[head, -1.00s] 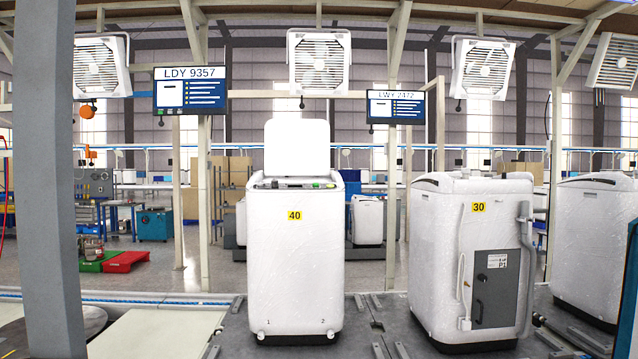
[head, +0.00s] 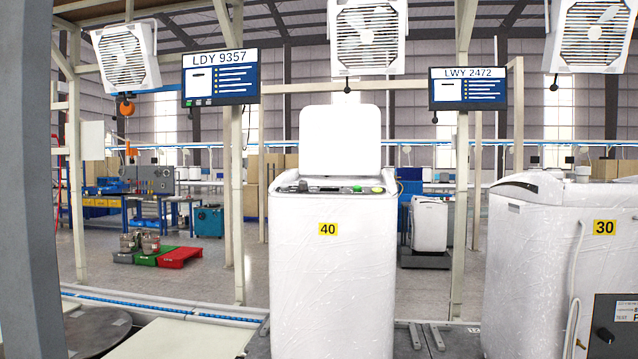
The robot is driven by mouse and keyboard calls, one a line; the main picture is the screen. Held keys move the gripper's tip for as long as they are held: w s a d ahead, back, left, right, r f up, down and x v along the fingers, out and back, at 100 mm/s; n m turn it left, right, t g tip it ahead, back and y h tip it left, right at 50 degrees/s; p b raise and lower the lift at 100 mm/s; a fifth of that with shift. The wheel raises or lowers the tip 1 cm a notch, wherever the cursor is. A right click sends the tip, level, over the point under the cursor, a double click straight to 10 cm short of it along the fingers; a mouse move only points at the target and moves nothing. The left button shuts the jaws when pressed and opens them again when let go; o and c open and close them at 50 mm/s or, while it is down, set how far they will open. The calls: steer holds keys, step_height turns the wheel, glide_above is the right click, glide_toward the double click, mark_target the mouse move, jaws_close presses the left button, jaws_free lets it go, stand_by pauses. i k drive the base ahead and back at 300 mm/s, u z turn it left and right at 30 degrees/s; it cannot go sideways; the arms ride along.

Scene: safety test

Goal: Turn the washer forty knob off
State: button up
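The washer marked 40 (head: 332,270) stands upright in the middle of the head view, white and wrapped in clear film. Its lid (head: 340,139) is raised. A dark control panel (head: 330,189) runs along the top edge below the lid. My gripper is not in view.
The washer marked 30 (head: 535,262) stands to the right, with a dark box (head: 614,325) on its side. A grey post (head: 28,190) rises close at the left. Screens and fans hang overhead. A gap separates the two washers.

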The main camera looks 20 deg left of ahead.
mark_target(302, 185)
steer(key=u, duration=0.3)
steer(key=i, duration=0.35)
steer(key=u, duration=1.8)
